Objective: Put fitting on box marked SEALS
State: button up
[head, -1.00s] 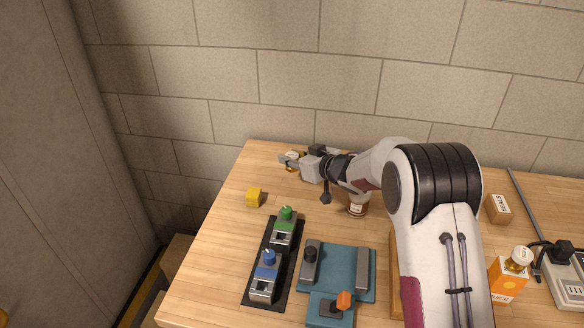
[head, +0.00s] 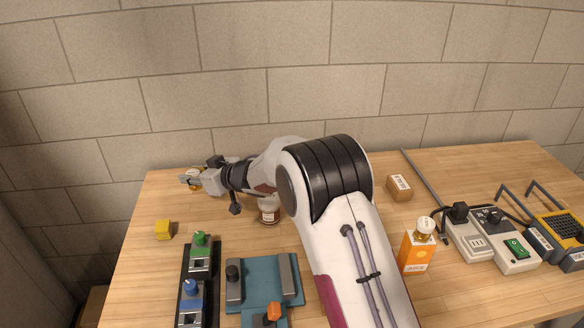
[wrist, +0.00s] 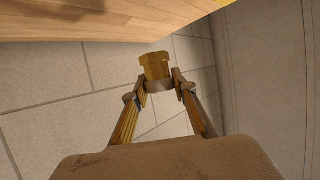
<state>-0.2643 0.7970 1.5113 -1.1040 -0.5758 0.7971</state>
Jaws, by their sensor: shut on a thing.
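The fitting is a brass, hex-headed piece (wrist: 155,67) held between my gripper's fingertips (wrist: 160,88) in the wrist view. In the head view my gripper (head: 192,181) is at the back left of the table, shut on the fitting, which is mostly hidden there by the fingers. The SEALS box (head: 399,187) is a small brown carton with a white label, near the table's back, to the right of my arm. Its top looks bare. My gripper is well to the left of it.
A grey rod, power strip (head: 478,240) and cord lie to the right. A yellow cube (head: 163,230) is at left.

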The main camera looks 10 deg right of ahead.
jog(key=shift+d, duration=0.15)
jog(key=w+d+r+m+t+h, duration=0.1)
jog(key=w+d, duration=0.1)
jog(key=d, duration=0.8)
jog(key=w+d+r+m+t+h, duration=0.1)
jog(key=w+d+m+h, duration=0.15)
jog(key=d, duration=0.75)
jog(key=w+d+r+m+t+h, duration=0.1)
jog(key=w+d, duration=0.1)
jog(key=d, duration=0.8)
jog(key=s+d+r+m+h, duration=0.1)
jog(key=s+d+m+h, duration=0.1)
jog(key=d, duration=1.4)
jog(key=s+d+r+m+t+h, duration=0.1)
jog(key=s+d+m+h, duration=0.2)
jog(key=d, duration=1.3)
jog(key=shift+s, duration=0.8)
jog(key=shift+f, duration=3.2)
